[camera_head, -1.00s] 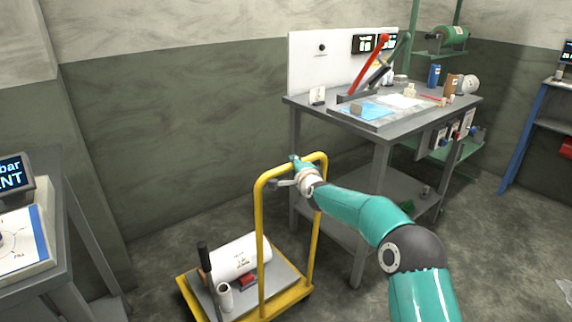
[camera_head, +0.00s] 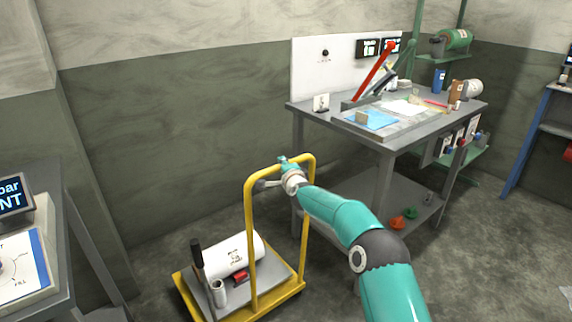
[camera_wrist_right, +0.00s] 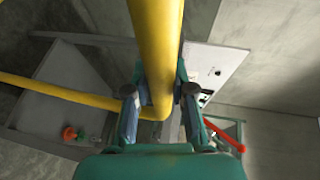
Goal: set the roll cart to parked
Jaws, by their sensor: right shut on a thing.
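The roll cart (camera_head: 249,240) stands on the floor left of the workbench, in the lower middle of the head view. It has a yellow hoop handle and a grey deck with a yellow rim. My right gripper (camera_head: 272,176) is at the top left of the handle. In the right wrist view my right gripper (camera_wrist_right: 158,98) has one finger on each side of the yellow handle bar (camera_wrist_right: 156,45) and is shut on it. My left gripper is in neither view. I see no marking for a parked place.
A white roll (camera_head: 235,255), a dark-handled tool (camera_head: 198,260) and a small white cylinder (camera_head: 219,293) ride on the cart. The workbench (camera_head: 384,150) stands close on the right. A grey stand (camera_head: 62,225) is at the left. Floor between stand and cart is clear.

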